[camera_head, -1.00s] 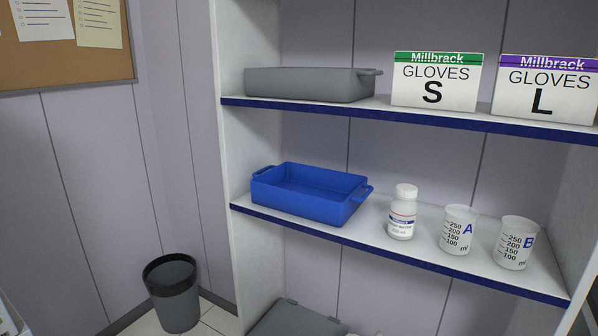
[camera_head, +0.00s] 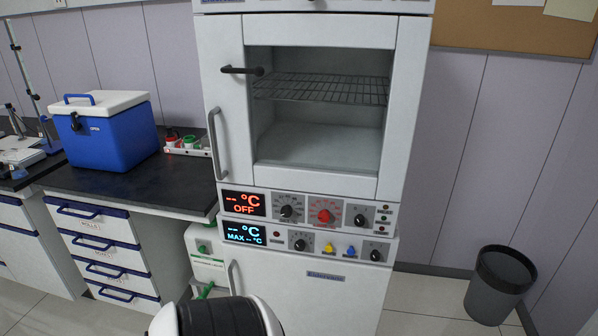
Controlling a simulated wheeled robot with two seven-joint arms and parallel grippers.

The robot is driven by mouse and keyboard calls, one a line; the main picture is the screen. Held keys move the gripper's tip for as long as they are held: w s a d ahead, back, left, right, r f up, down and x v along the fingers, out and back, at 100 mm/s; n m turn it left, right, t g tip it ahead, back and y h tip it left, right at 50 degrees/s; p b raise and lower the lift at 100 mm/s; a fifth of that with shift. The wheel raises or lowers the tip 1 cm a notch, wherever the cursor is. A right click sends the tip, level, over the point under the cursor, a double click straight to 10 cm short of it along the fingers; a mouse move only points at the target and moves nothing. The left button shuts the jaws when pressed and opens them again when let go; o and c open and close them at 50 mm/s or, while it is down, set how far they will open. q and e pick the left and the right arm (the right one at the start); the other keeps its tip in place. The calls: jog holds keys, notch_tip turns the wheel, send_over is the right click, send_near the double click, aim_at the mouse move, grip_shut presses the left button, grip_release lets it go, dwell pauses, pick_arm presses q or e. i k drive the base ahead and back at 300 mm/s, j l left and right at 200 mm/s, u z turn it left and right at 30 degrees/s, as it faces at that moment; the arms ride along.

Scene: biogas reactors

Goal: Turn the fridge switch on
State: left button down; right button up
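A white two-part appliance stands in the middle. Its upper cabinet (camera_head: 410,130) has a glass door with a wire rack behind it and a panel whose red display (camera_head: 244,203) reads "OFF". The lower unit, which I take to be the fridge (camera_head: 310,298), has a blue display (camera_head: 244,233) reading "MAX -- °C". Its panel carries a small red light or button (camera_head: 277,235), black knobs (camera_head: 299,241) (camera_head: 376,255), a yellow knob (camera_head: 328,249) and a blue knob (camera_head: 350,251). I cannot tell which control is the fridge switch. Neither gripper is in view.
A black-topped bench (camera_head: 120,187) with drawers stands left, holding a blue cooler box (camera_head: 108,138) and small red and green items (camera_head: 187,143). A green-and-white box (camera_head: 205,255) stands beside the fridge. A dark bin (camera_head: 497,285) stands right. Floor between fridge and bin is clear.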

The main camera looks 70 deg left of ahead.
aim_at(375, 257)
jog(key=u, duration=2.15)
